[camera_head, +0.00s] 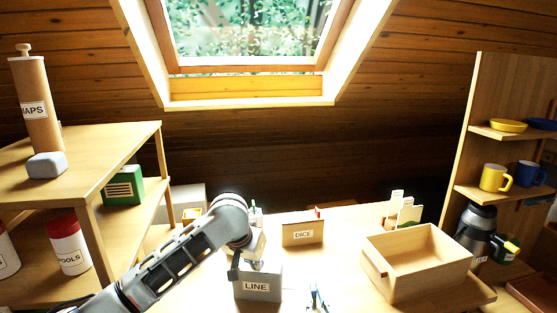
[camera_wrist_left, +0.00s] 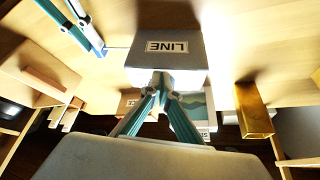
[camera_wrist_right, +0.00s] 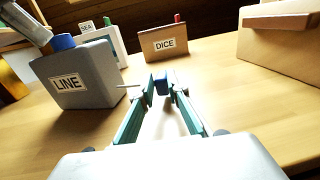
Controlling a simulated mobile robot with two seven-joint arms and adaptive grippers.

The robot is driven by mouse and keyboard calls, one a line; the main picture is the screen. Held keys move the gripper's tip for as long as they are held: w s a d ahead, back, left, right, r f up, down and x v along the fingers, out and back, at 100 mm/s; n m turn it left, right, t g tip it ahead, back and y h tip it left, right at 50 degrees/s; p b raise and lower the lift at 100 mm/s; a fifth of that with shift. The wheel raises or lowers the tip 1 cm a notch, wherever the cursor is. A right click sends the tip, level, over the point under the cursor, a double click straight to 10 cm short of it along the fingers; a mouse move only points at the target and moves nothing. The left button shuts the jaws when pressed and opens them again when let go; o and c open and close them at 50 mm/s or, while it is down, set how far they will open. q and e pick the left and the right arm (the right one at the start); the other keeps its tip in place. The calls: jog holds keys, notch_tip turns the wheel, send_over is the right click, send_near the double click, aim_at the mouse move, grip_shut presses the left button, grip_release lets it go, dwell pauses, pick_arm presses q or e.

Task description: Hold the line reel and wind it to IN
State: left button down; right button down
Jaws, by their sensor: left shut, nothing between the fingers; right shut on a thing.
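The line reel is a grey box labelled LINE (camera_head: 258,285) on the table; it also shows in the left wrist view (camera_wrist_left: 168,62) and the right wrist view (camera_wrist_right: 80,88). A thin metal shaft (camera_wrist_right: 128,86) sticks out of its side towards a blue knob (camera_wrist_right: 161,84). My right gripper (camera_head: 318,294) is shut on that knob, beside the box. My left gripper (camera_wrist_left: 163,76) is shut and empty at the top of the box; I cannot tell whether it touches. A blue part (camera_wrist_right: 62,42) shows on top of the box, partly hidden by my left arm. No IN mark is visible.
A DICE box (camera_head: 303,233) stands behind the reel. An open wooden crate (camera_head: 415,265) stands to the right. Shelving (camera_head: 90,185) is at the left, and a rack with mugs (camera_head: 495,178) and a steel flask (camera_head: 477,232) at the right. Table between reel and crate is mostly clear.

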pick_arm(q)
jog(key=shift+w, duration=0.55)
dwell(0.4)
jog(key=shift+a, duration=0.5)
dwell(0.4)
jog(key=shift+w+a, duration=0.25)
jog(key=shift+a, duration=0.15)
dwell(0.3)
jog(key=shift+s+a, duration=0.1)
jog(key=shift+s, duration=0.05)
jog(key=shift+s+a, duration=0.1)
jog(key=shift+s, duration=0.1)
notch_tip(320, 180, up, 6)
dwell(0.6)
pick_arm(e)
jog(key=c, duration=1.9)
grip_release()
